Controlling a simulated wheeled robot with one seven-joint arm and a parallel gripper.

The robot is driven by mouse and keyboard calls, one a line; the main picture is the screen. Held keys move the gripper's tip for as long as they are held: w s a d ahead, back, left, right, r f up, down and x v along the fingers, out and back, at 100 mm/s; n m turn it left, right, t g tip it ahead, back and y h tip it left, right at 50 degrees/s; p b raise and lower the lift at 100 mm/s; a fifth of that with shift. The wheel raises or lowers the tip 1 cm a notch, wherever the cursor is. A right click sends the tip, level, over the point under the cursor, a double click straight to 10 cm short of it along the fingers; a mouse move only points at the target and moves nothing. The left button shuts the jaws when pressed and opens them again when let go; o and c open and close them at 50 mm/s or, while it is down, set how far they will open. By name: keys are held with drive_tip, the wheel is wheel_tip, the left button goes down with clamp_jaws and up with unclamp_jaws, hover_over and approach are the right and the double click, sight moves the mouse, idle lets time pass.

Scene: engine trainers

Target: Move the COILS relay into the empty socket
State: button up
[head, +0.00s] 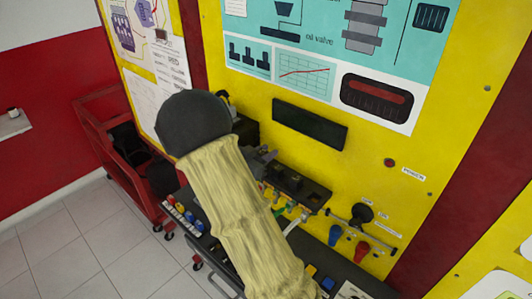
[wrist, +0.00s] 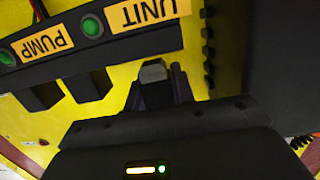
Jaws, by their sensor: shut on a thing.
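In the wrist view my gripper (wrist: 158,88) is shut on a small block with a grey face, a relay (wrist: 153,72). No COILS lettering can be read, so I cannot tell its name from its markings. Just beyond it is a dark rail (wrist: 110,48) with upside-down PUMP and UNIT labels and green lights. Two dark blocks hang from this rail, to the left of the held relay. I cannot tell whether the relay is seated or clear of the rail. In the head view my gripper (head: 264,156) is partly hidden behind my sleeved arm, near the dark rail on the yellow panel. The empty socket cannot be made out.
The yellow panel (head: 440,150) stands close behind the gripper. A dark bench (head: 355,278) runs below it, with red and blue connectors above its right part. A black bar (head: 310,124) is on the panel above the rail. A red cart (head: 117,157) stands at left.

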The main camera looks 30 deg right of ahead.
drive_tip(key=shift+w+f, duration=0.2)
drive_tip(key=shift+f, duration=0.05)
drive_tip(key=shift+a, duration=0.2)
drive_tip(key=shift+s+d, duration=0.15)
drive_tip(key=shift+s, duration=0.05)
drive_tip(key=shift+s+d, duration=0.15)
drive_tip(key=shift+d, duration=0.2)
drive_tip(key=shift+s+a, duration=0.1)
drive_tip(key=shift+s, duration=0.05)
drive_tip(key=shift+a+f, duration=0.1)
drive_tip(key=shift+a, duration=0.05)
drive_tip(key=shift+w+f, duration=0.2)
drive_tip(key=shift+w, duration=0.15)
